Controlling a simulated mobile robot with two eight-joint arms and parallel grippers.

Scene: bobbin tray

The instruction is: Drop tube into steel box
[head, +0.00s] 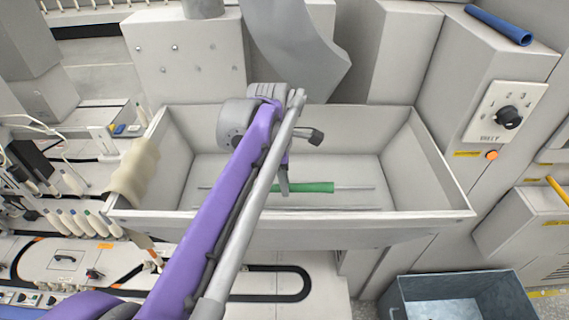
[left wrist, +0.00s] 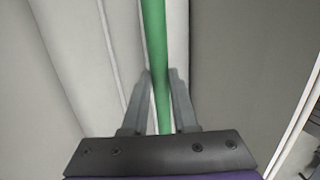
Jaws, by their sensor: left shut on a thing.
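A green tube (head: 315,187) lies low inside the pale tray (head: 350,228), near its middle. My left gripper (head: 284,184) reaches down into the tray and is shut on the green tube. In the left wrist view the tube (left wrist: 154,50) runs lengthwise between the two fingers (left wrist: 160,95). A grey steel box (head: 455,286) stands at the lower right, below and apart from the tray, with its top open. Its lower part is cut off by the picture edge. My right gripper is not in view.
A blue tube (head: 498,24) lies on the machine ledge at upper right. A cream cloth-like piece (head: 134,172) hangs over the tray's left rim. Several bobbins (head: 80,222) stand at left. A dial panel (head: 505,112) is on the right.

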